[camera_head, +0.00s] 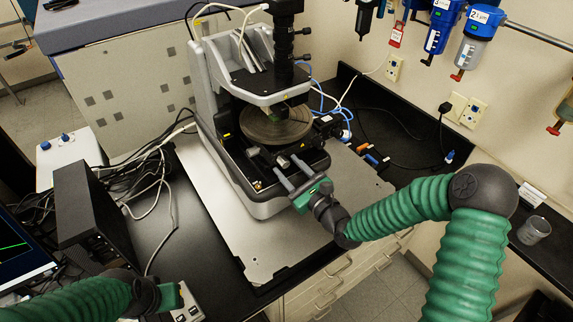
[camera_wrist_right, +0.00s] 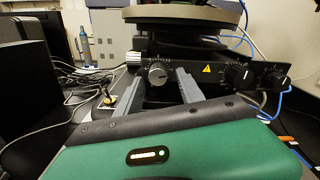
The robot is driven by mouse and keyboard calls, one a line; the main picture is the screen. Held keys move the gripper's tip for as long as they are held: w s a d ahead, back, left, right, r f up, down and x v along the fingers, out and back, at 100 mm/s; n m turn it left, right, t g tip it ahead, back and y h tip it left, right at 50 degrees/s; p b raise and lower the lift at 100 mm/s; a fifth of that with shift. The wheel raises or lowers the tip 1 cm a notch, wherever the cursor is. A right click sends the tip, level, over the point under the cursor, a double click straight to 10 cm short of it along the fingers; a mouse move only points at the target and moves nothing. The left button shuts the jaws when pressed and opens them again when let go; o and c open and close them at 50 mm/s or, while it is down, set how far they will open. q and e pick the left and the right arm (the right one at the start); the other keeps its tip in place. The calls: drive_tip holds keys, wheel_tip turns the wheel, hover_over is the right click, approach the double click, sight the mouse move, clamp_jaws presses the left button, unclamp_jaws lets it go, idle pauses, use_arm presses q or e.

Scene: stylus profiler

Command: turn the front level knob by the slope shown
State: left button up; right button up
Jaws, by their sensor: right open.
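The stylus profiler (camera_head: 262,120) stands on a pale plate, with a round stage (camera_head: 275,124) above its front. My right gripper (camera_head: 287,172) reaches the profiler's front. In the wrist view its two grey fingers (camera_wrist_right: 160,82) are apart, and the knob shows between their tips; contact cannot be made out. A monitor (camera_head: 18,245) at the left edge shows a green sloping line. My left gripper (camera_head: 172,297) is low in the head view; its fingers cannot be made out.
A small grey box with dark buttons (camera_head: 188,308) is beside my left gripper. Cables and a black box (camera_head: 90,215) crowd the left. The plate's front (camera_head: 262,255) is clear.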

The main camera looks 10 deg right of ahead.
drive_tip(key=shift+s+d+r, duration=0.1)
drive_tip(key=shift+s+d, duration=0.05)
drive_tip(key=shift+s, duration=0.25)
drive_tip(key=p+v, duration=0.2)
drive_tip(key=v, duration=0.5)
drive_tip(key=shift+s, duration=0.1)
